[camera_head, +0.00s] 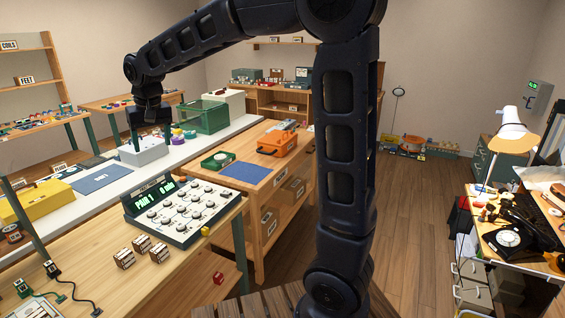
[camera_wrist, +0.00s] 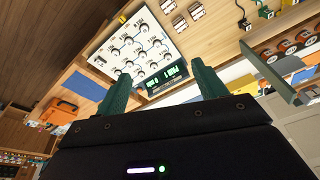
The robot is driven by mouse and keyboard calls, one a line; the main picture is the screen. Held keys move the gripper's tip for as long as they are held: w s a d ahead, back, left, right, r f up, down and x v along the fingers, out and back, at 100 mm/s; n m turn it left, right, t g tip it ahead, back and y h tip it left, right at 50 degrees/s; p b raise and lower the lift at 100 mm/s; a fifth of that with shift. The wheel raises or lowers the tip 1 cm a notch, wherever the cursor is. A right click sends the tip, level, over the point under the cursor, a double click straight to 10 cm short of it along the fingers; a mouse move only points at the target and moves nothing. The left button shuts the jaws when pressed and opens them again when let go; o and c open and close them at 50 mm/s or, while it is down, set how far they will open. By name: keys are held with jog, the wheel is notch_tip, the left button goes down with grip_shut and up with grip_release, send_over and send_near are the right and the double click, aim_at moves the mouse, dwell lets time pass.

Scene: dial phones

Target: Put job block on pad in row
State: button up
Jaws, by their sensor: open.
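Three small wooden blocks with white labels stand on the near wooden bench: one at the front left (camera_head: 124,258), one at the back (camera_head: 142,244) and one at the right (camera_head: 159,252). Their lettering is too small to read, so I cannot tell which is the job block. They also show at the top of the wrist view (camera_wrist: 180,23). My gripper (camera_head: 150,130) is above the far left bench, near a grey box, away from the blocks. In the wrist view its two green fingers (camera_wrist: 160,76) are spread with nothing between them. I cannot make out which surface is the pad in the row.
A console (camera_head: 185,208) with several dials and a lit display stands beside the blocks. A yellow cube (camera_head: 206,231) is at its right corner. A blue mat (camera_head: 245,172) and an orange case (camera_head: 277,143) lie on the middle bench. Another blue mat (camera_head: 100,178) lies at left.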

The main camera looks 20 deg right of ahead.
jog(key=s+d+r+m+t, duration=0.1)
jog(key=s+d, duration=0.2)
jog(key=d, duration=0.9)
jog(key=s+d+m, duration=0.1)
jog(key=s+d, duration=0.1)
jog(key=d, duration=1.1)
jog(key=s+d+f+m, duration=0.1)
jog(key=s+d+f, duration=0.1)
jog(key=s+d, duration=0.5)
jog(key=s+d+f+m+t+h, duration=0.1)
jog(key=s+d+f, duration=0.2)
jog(key=s+d, duration=0.3)
jog(key=shift+s+d+f+t, duration=0.3)
jog(key=shift+s+d+f, duration=0.05)
jog(key=shift+d, duration=0.25)
